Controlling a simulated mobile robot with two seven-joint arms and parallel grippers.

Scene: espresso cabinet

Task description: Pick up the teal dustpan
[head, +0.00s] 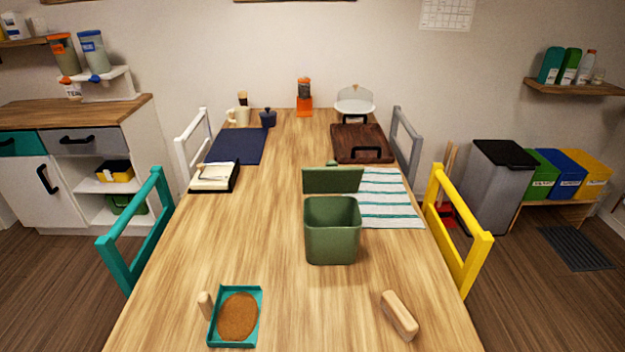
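The teal dustpan (215,329) lies flat near the front left of the wooden table. It holds a round brown patch (238,316), which covers most of its floor. A light wooden handle (205,305) shows at its left side. Neither of my grippers is in the head view, and nothing touches the dustpan.
A green bin (332,233) with its lid (333,180) raised stands mid-table. A wooden-backed brush or block (399,315) lies front right. A striped cloth (390,200) lies behind the bin. Teal (140,230) and yellow (460,235) chairs flank the table (280,290). Between dustpan and brush is clear.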

